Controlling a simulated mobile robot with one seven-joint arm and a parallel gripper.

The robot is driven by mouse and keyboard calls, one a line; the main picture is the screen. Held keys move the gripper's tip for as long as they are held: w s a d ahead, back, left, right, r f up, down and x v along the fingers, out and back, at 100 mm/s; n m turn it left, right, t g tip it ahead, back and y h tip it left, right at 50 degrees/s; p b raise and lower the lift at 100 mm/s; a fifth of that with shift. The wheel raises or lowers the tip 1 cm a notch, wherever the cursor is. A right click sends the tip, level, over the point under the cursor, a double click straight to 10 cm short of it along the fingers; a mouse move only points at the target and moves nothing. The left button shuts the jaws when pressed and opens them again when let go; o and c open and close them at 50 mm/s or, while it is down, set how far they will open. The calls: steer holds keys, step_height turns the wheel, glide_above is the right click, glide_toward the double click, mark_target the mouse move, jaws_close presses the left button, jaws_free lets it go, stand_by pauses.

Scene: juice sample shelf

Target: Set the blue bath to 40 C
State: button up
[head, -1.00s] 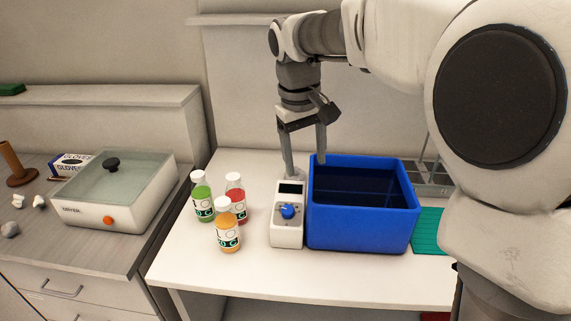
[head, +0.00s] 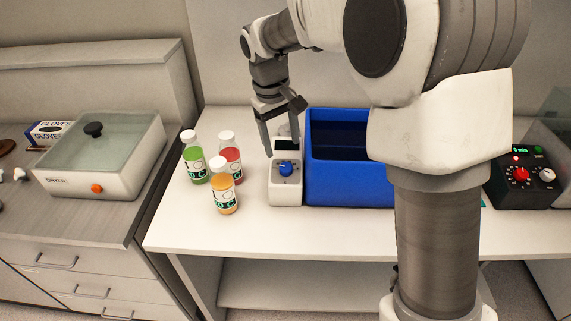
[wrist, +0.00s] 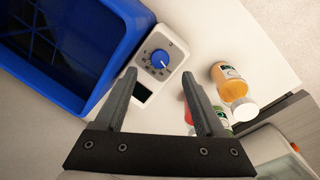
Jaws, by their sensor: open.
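The blue bath (head: 345,186) stands on the white bench, and its tub (wrist: 75,92) also shows in the wrist view. Its white control unit (head: 285,190) stands at the bath's left side. The unit carries a blue dial (head: 286,169) on its front, with a dark display above it. In the wrist view the dial (wrist: 159,59) has a ring of marks around it; its setting is too small to read. My gripper (head: 282,147) is open and empty, pointing down over the top of the control unit. In the wrist view my gripper (wrist: 165,95) has its fingers apart, with the dial beyond them, untouched.
Green (head: 194,160), red (head: 231,157) and orange (head: 223,190) bottles stand just left of the control unit. A dryer (head: 102,158) sits on the left counter. A black box with a red knob (head: 521,174) stands at the right. The bench front is clear.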

mark_target(286, 167)
steer(key=f, duration=0.5)
steer(key=d+f, duration=0.1)
steer(key=f, duration=0.1)
steer(key=shift+w+f, duration=0.3)
steer(key=shift+f, duration=0.05)
jaws_close()
